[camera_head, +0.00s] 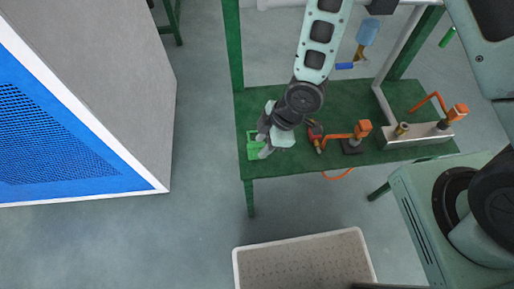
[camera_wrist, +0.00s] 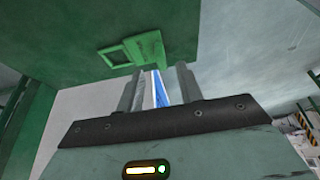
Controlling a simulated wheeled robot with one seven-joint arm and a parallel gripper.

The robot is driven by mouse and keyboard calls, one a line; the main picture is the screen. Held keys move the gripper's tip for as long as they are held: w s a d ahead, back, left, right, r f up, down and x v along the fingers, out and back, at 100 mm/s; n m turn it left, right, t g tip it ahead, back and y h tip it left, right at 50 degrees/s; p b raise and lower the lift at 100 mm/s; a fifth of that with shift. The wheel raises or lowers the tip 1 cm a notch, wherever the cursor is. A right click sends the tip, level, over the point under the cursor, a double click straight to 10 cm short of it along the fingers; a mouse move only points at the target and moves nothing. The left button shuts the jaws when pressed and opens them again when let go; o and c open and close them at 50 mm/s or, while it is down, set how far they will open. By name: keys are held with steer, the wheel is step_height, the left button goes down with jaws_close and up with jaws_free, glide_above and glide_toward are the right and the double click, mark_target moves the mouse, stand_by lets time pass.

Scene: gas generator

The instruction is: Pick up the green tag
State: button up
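The green tag (camera_head: 252,152) lies on the left end of the green table (camera_head: 347,94), near its front left corner. It is a bright green, flat piece with a rectangular opening. It also shows in the wrist view (camera_wrist: 149,47), just beyond the fingertips. My gripper (camera_head: 264,136) is over the left end of the table and partly covers the tag in the head view. In the wrist view my gripper (camera_wrist: 160,70) has its two grey fingers apart, with an empty gap between them. I cannot tell whether a finger touches the tag.
Orange-handled valve fittings (camera_head: 362,129) and a red part (camera_head: 315,133) are on the table right of my gripper. A metal block with fittings (camera_head: 418,134) is farther right. A blue and grey cabinet (camera_head: 130,80) stands left. A pale tray (camera_head: 305,263) lies in front.

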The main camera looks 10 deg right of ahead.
mark_target(258, 151)
steer(key=x, duration=0.4)
steer(key=shift+s+f, duration=0.1)
jaws_close()
